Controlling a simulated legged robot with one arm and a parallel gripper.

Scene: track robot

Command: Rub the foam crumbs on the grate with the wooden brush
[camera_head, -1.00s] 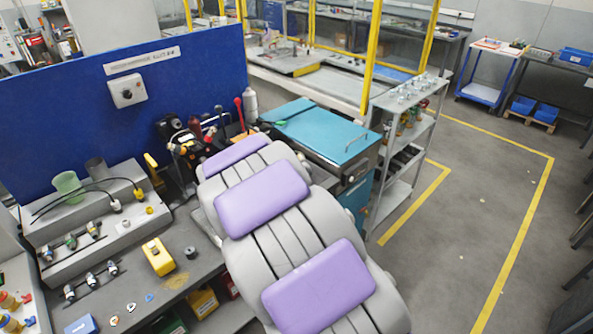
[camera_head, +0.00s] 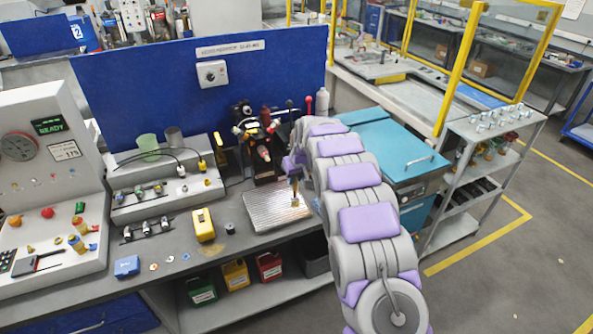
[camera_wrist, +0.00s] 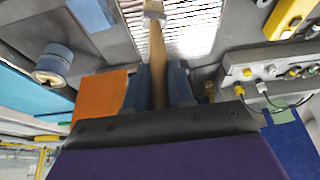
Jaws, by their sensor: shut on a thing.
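The metal grate (camera_head: 262,216) lies flat on the grey workbench in the head view, left of my arm. Its bright ridged surface also shows in the wrist view (camera_wrist: 205,28). My gripper (camera_wrist: 161,88) is shut on the wooden brush (camera_wrist: 170,42), whose handle runs between the two fingers. The brush head (camera_wrist: 154,10) points away from the fingers, over the grate. In the head view my gripper (camera_head: 294,170) is above the grate's back right part, with the brush hanging down. I cannot tell if the bristles touch. Foam crumbs cannot be made out clearly.
A yellow box (camera_head: 203,225) and a small dark cylinder (camera_head: 230,228) stand left of the grate. A black and red device (camera_head: 257,145) stands behind it, before the blue panel (camera_head: 180,90). A teal cabinet (camera_head: 385,145) is right of my arm.

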